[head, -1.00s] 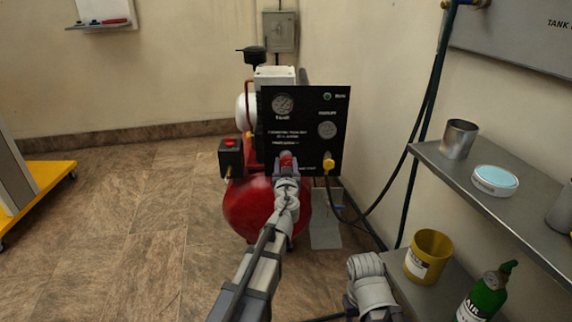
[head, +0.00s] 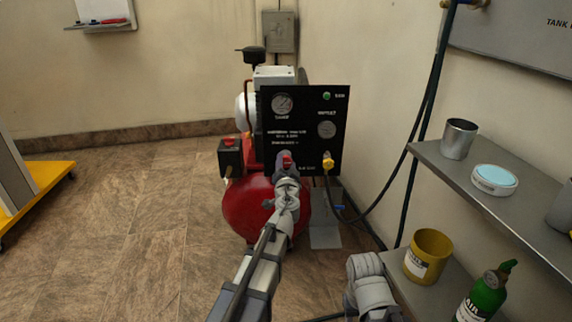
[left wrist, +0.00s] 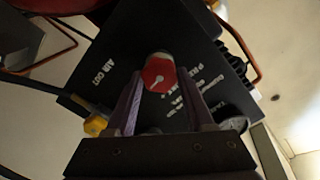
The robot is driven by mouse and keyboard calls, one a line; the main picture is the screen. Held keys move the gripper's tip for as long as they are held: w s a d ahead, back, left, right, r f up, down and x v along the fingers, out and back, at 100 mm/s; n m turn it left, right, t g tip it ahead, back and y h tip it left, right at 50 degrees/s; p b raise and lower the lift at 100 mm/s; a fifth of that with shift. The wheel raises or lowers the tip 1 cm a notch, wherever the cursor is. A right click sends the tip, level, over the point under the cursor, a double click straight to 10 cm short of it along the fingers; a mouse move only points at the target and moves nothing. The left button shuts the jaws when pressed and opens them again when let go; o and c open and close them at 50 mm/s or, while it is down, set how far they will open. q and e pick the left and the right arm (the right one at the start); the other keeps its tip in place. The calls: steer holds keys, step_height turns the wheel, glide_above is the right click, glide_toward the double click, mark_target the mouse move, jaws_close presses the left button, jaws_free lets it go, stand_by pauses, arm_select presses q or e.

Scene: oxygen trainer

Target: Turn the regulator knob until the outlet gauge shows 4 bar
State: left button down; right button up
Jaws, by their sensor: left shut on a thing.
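The red regulator knob (head: 287,160) is low on the black panel (head: 300,150) of the compressor. In the left wrist view the knob (left wrist: 157,75) carries a white pointer mark, and a finger lies on each side of it. My left gripper (head: 286,167) is shut on the knob. The outlet gauge (head: 327,129) is at the panel's right; its needle is too small to read. The tank gauge (head: 282,104) is at the upper left. My right gripper is out of view; only part of my right arm shows at the bottom.
A yellow fitting (head: 328,164) with a dark hose is right of the knob. The red tank (head: 248,207) stands below. At right, a shelf (head: 450,178) holds a metal cup (head: 459,139) and a round tub (head: 494,180). A yellow cup (head: 428,256) and green bottle (head: 487,292) stand lower.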

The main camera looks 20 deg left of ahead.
arm_select(q)
steer(key=m, duration=0.5)
steer(key=shift+d+f+m, duration=0.1)
steer(key=shift+m, duration=0.2)
steer(key=m, duration=0.4)
steer(key=shift+m, duration=0.6)
steer(key=shift+c, duration=1.4)
jaws_free()
steer(key=shift+f, duration=0.1)
steer(key=v, duration=0.7)
steer(key=shift+s, duration=0.4)
steer(key=shift+d, duration=0.1)
